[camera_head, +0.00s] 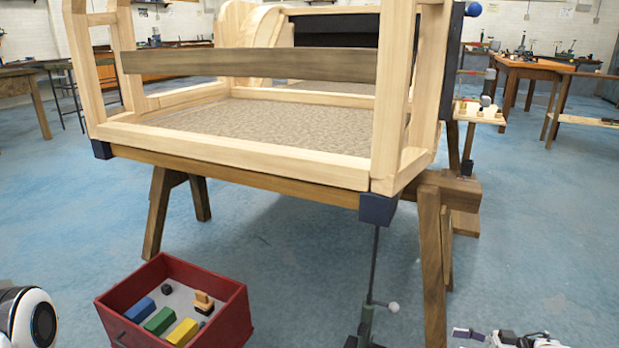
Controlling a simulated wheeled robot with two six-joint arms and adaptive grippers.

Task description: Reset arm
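A white, rounded link of my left arm shows at the lower left edge, and my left gripper is out of view. At the bottom right, the top of my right gripper (505,339) shows, cut off by the frame edge. Its fingers cannot be made out clearly, so I cannot tell whether it is open or shut. It is low, to the right of the sawhorse leg and apart from the wooden bodyframe (235,158).
The bodyframe rests on wooden sawhorses (433,255); a dark plank (250,64) crosses it. A red box (232,315) with colored blocks is at the lower left. A clamp (366,320) stands near the right sawhorse. Blue floor is open at right.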

